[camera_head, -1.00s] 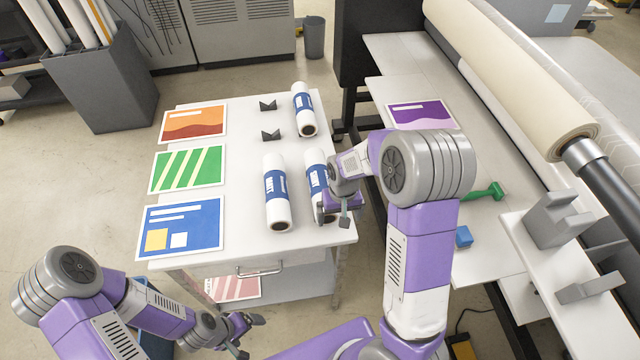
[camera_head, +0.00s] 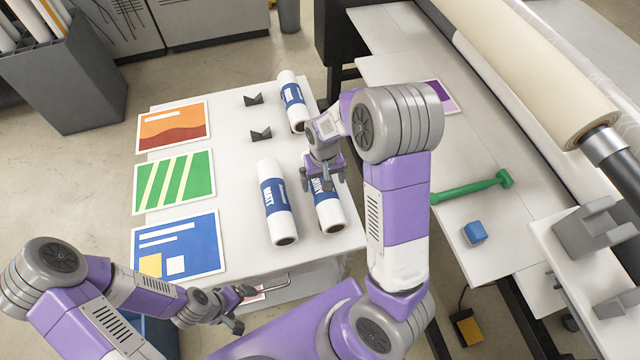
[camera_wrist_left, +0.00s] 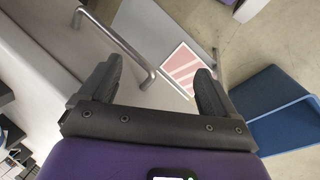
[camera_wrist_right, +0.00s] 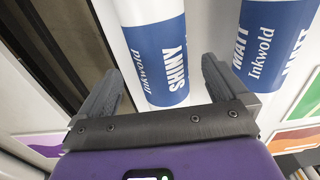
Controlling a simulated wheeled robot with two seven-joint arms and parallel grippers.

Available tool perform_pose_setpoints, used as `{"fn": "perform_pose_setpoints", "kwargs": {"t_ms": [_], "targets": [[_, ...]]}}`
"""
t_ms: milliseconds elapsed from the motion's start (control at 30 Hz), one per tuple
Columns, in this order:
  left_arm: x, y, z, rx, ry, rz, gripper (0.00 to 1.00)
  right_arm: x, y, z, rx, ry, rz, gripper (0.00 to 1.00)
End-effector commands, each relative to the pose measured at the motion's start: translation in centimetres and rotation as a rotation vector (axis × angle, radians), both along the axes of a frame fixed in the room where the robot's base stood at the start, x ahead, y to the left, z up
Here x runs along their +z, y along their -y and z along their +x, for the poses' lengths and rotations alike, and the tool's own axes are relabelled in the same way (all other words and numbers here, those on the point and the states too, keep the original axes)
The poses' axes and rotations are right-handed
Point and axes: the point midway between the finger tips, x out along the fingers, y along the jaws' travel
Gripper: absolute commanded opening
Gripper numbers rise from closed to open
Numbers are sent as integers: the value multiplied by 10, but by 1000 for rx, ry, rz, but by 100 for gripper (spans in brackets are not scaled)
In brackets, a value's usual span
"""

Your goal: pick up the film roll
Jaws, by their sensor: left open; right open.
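Three white film rolls with blue labels lie on the white table. The SHINY roll (camera_head: 330,215) is front right, the MATT roll (camera_head: 278,222) is to its left, and a third roll (camera_head: 291,98) lies at the back. My right gripper (camera_head: 325,180) is open over the SHINY roll and hides part of it. In the right wrist view the SHINY roll (camera_wrist_right: 158,50) shows between the open fingers, with the MATT roll (camera_wrist_right: 275,45) to the right; contact cannot be told. My left gripper (camera_head: 240,308) is open and empty, low by the table's front, near a drawer handle (camera_wrist_left: 120,40).
Orange, green and blue prints (camera_head: 173,180) lie along the table's left side. Two small dark V-shaped blocks (camera_head: 260,135) sit near its middle. The laminator bench at right holds a green-handled tool (camera_head: 470,188) and a blue block (camera_head: 474,232). A blue bin (camera_wrist_left: 270,105) stands below.

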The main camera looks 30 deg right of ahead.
Motion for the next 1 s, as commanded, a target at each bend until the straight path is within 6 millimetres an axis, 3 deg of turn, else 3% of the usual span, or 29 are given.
{"fn": "perform_pose_setpoints", "kwargs": {"t_ms": [333, 667, 1000], "targets": [[3, 0, 0, 0, 0, 0, 91, -46, 1, 6, 0, -2, 0, 100], [3, 0, 0, 0, 0, 0, 91, -52, 1, 6, 0, 1, 1, 98], [3, 0, 0, 0, 0, 0, 91, -51, 1, 6, 0, 1, 1, 46]]}}
